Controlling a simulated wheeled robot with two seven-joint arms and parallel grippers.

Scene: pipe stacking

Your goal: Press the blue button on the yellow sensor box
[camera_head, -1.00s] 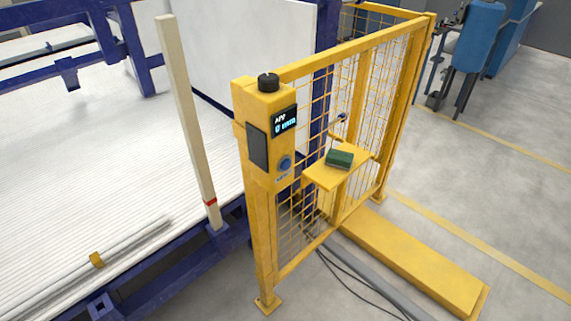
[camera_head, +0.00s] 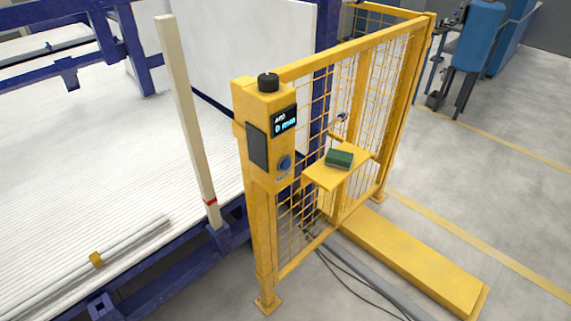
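The yellow sensor box (camera_head: 262,105) sits on top of a yellow post at the near end of a mesh fence. A round blue button (camera_head: 285,163) is on its front face, below a small dark display (camera_head: 285,121) with lit text. A black knob (camera_head: 268,81) is on top of the box, and a dark panel (camera_head: 257,147) is on its left face. Nothing touches the button. Neither of my grippers is in the head view.
A yellow mesh fence (camera_head: 345,85) runs back from the box. A small yellow shelf (camera_head: 325,179) on it holds a green block (camera_head: 339,158). A pale upright post (camera_head: 187,120) and blue frame stand left.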

